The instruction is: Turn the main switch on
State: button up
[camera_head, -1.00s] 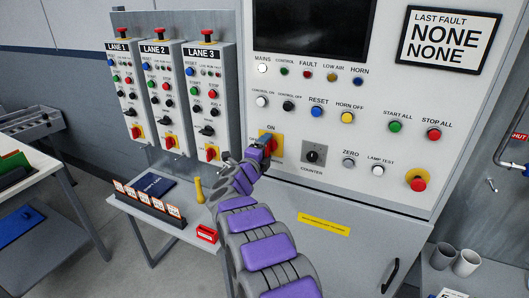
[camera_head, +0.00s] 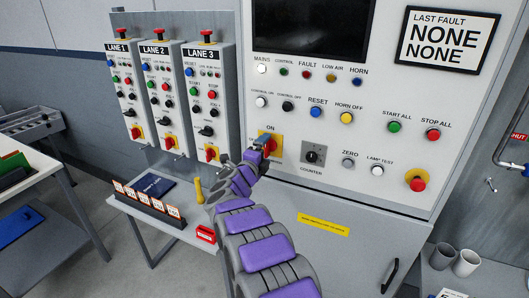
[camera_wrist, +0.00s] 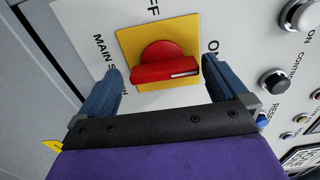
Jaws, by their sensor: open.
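The main switch is a red rotary handle (camera_wrist: 160,69) on a yellow plate (camera_wrist: 128,42), low on the white control panel. In the wrist view its bar lies across the picture, and the white mark at its right end points toward the partly hidden ON label. A partly cropped OFF label is at the top edge. My gripper (camera_wrist: 161,68) is open, with one blue finger at each end of the bar; I cannot tell whether they touch it. In the head view my gripper (camera_head: 261,145) hides much of the switch, but the yellow plate (camera_head: 277,146) shows.
The black counter knob (camera_head: 314,153) is just right of the switch. Several buttons and lamps are above and to the right. Lane boxes (camera_head: 204,100) with red switches stand at the left. A small table (camera_head: 150,221) with a card rack is below left.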

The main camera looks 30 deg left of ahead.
jog(key=s+p, duration=0.2)
jog(key=s, duration=1.4)
jog(key=shift+s+d, duration=0.25)
jog(key=shift+d, duration=0.05)
jog(key=shift+f, duration=0.1)
jog(key=w+d+r+n+g+y, duration=0.4)
jog(key=w+d+n, duration=0.1)
jog(key=n, duration=0.1)
jog(key=s+d+n+g+y, duration=0.2)
jog(key=s+d+n+g, duration=0.3)
jog(key=d, duration=0.6)
jog(key=s+d+f+n+g+h, duration=0.3)
jog(key=s+d+g, duration=0.2)
jog(key=s+d, duration=1.2)
jog(key=s+d+f+n+g+h, duration=0.3)
jog(key=s+d+g, duration=0.2)
jog(key=s+d, duration=1.2)
jog(key=shift+s+n+g+h, duration=0.3)
jog(key=shift+s+n+g, duration=0.1)
jog(key=shift+s, duration=0.35)
